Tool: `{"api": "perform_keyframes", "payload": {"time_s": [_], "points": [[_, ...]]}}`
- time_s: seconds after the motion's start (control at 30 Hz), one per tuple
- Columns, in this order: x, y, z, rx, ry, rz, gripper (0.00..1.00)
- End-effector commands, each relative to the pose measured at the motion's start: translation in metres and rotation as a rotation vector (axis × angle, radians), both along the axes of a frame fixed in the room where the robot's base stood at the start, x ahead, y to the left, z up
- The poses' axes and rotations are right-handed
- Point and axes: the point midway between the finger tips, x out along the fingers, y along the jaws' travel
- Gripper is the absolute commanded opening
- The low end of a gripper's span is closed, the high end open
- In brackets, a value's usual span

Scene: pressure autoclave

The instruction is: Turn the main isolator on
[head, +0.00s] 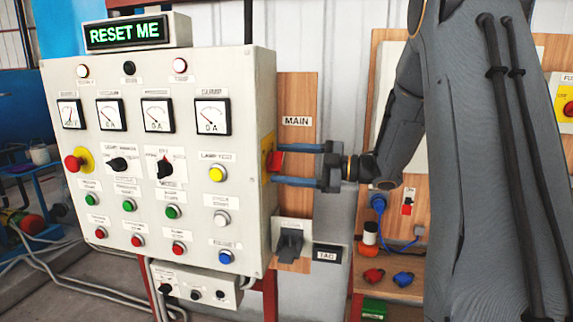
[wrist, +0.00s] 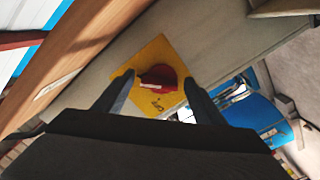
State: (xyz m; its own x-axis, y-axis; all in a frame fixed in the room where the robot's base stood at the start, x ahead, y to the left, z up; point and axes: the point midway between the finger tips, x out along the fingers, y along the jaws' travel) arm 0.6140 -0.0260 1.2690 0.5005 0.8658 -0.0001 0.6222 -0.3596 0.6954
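The main isolator is a red rotary handle (head: 275,161) on a yellow plate (head: 267,158), on the right side of the grey control cabinet, beside a board with a "MAIN" label (head: 297,121). In the wrist view the red handle (wrist: 158,78) and yellow plate (wrist: 150,52) lie ahead, between the fingertips. My gripper (head: 297,164) points left at the handle with its two blue-grey fingers apart, one above and one below it. In the wrist view my gripper (wrist: 157,92) is open. Whether a finger touches the handle is unclear.
The cabinet (head: 190,105) carries meters, knobs, buttons and a red emergency stop (head: 74,162). A display (head: 128,33) on top reads "RESET ME". Below my gripper are a grey lever switch (head: 289,244) and a "TAG" label (head: 327,254). A wooden shelf (head: 385,287) holds red and blue items.

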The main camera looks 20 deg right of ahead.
Motion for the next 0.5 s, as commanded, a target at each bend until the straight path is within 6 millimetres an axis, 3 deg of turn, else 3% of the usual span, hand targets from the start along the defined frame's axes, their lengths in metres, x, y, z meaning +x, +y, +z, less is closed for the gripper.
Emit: {"api": "perform_keyframes", "payload": {"time_s": [0.27,0.5], "points": [[-0.003,-0.006,0.0,0.0,-0.002,-0.001,0.64],[-0.02,-0.038,-0.002,-0.001,-0.002,-0.004,0.64]]}}
